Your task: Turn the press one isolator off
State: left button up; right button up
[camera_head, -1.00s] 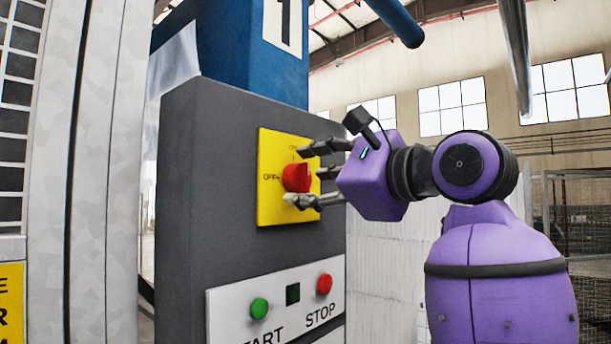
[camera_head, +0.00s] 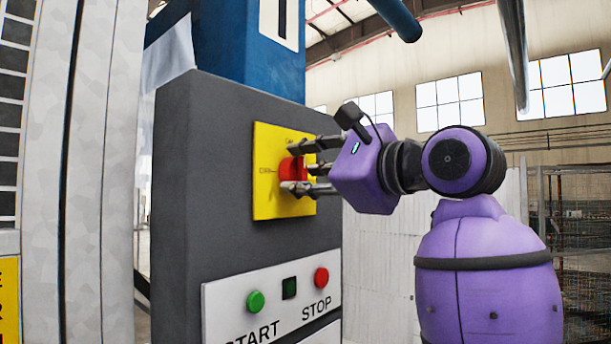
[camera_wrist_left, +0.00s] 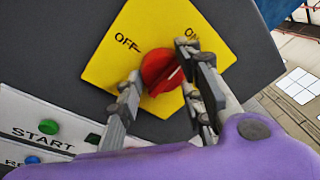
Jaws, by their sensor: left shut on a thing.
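The isolator is a red rotary knob (camera_head: 288,170) on a yellow plate (camera_head: 265,185) on the side of the grey press cabinet. In the left wrist view the red knob (camera_wrist_left: 160,72) sits between OFF and ON lettering on the yellow plate (camera_wrist_left: 112,62). A pale line marks the knob's face, but I cannot tell its exact setting. My left gripper (camera_head: 303,168), on the purple arm, is shut on the knob. In the left wrist view its fingers (camera_wrist_left: 160,66) lie on opposite sides of the knob and partly cover ON. My right gripper is not in view.
Below the isolator, a white panel (camera_head: 228,315) carries a green START button (camera_head: 255,302) and a red STOP button (camera_head: 321,278). The blue press column (camera_head: 235,45) rises behind the cabinet. A wire mesh cage (camera_head: 580,240) stands at the right.

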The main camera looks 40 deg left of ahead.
pick_arm(q)
jog(key=shift+w+f+n+g+y+b, duration=0.3)
jog(key=shift+n+b, duration=0.95)
jog(key=shift+n, duration=1.9)
jog(key=shift+w+r+n+g+y+b, duration=0.1)
jog(key=shift+n+g+y+b, duration=0.3)
jog(key=shift+n+b, duration=1.85)
jog(key=shift+w+f+n+g+y+b, duration=0.2)
jog(key=shift+n+g+b, duration=0.15)
jog(key=shift+n, duration=3.75)
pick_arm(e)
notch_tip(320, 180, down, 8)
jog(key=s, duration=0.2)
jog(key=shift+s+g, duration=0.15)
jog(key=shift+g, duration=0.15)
pick_arm(q)
jog(key=shift+n+g, duration=0.25)
jog(key=shift+n, duration=0.05)
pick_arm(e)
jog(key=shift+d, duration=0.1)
pick_arm(q)
jog(key=o, duration=0.8)
jog(key=shift+o, duration=1.2)
jog(key=shift+r, duration=0.1)
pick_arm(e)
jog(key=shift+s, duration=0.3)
